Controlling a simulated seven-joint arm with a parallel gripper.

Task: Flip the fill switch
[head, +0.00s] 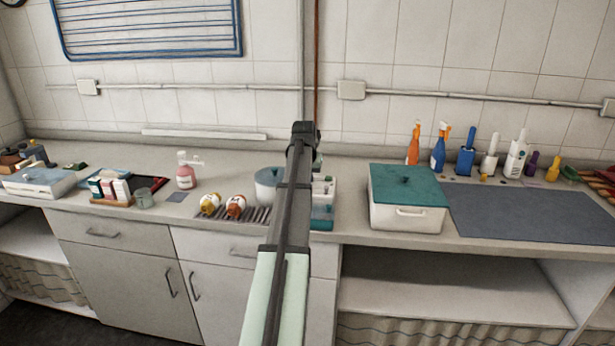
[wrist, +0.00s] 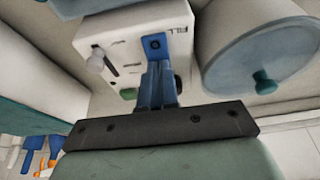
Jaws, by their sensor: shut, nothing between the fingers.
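A white box marked FILL (wrist: 125,48) fills the middle of the wrist view. It carries a blue square plate (wrist: 155,45) with a dark round centre beside the lettering; I cannot tell which way its switch is set. A white knob by a dark slot and a green button also sit on the box. My gripper (wrist: 158,70) is shut and empty, its blue fingers pointing at the blue plate. The tips are very close to it; I cannot tell whether they touch. In the head view the white box (head: 323,188) is partly hidden behind my arm.
A round lidded pot (head: 268,185) stands close beside the box; its lid knob (wrist: 264,83) is near my gripper in the wrist view. A white bin with a teal lid (head: 408,185) stands to the right. Spray bottles (head: 438,148) line the back.

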